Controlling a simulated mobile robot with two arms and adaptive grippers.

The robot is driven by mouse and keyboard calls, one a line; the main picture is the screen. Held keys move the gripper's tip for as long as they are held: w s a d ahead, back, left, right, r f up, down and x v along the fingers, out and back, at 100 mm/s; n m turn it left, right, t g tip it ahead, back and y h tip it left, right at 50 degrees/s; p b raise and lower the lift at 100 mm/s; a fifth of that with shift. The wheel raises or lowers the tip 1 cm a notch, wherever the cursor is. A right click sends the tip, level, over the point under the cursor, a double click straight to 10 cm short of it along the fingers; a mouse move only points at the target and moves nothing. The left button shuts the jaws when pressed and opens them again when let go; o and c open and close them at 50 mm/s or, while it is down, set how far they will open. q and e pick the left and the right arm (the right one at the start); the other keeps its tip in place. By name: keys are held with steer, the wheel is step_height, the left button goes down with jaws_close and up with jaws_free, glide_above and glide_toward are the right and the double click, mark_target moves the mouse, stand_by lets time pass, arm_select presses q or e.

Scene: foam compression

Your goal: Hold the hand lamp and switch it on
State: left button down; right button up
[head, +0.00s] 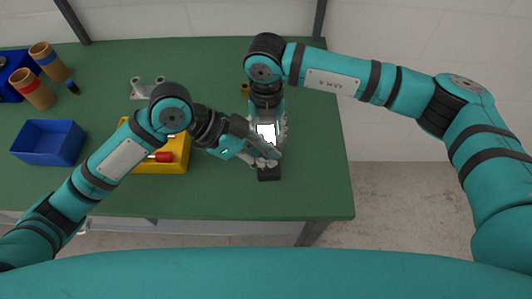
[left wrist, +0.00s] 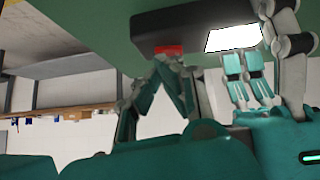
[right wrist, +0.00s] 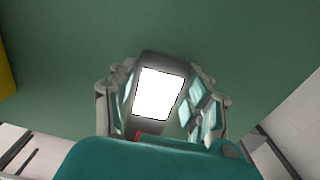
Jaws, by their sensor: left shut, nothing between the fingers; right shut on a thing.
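The hand lamp is a dark block with a bright white panel (head: 266,132); its black end (head: 269,173) points toward the table's front edge. My right gripper (head: 268,124) is shut around the lamp from the far side. In the right wrist view its fingers flank the lamp, whose white panel (right wrist: 160,92) faces the camera. My left gripper (head: 274,154) is shut and empty, over the lamp's near part. In the left wrist view its fingertips (left wrist: 166,60) are close below the red button (left wrist: 168,49); I cannot tell whether they touch it.
A yellow bin (head: 173,166) with a red-handled tool (head: 163,157) lies left of the lamp, partly under my left arm. A blue bin (head: 48,142), brown cylinders (head: 38,90) and a grey part (head: 140,89) are further left. The green table (head: 315,180) is clear right of the lamp.

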arm_select(q)
steer(key=shift+w+a+r, duration=0.1)
steer(key=shift+w+r, duration=0.05)
steer(key=shift+w, duration=0.55)
step_height(320, 180, up, 4)
steer(key=shift+s+r, duration=0.15)
arm_select(e)
steer(key=shift+a, duration=0.1)
arm_select(q)
steer(key=s+v, duration=0.1)
steer(key=v, duration=0.8)
steer(key=shift+s+a+r, duration=0.25)
steer(key=shift+s, duration=0.15)
arm_select(e)
steer(key=o, duration=1.4)
steer(key=shift+r, duration=0.1)
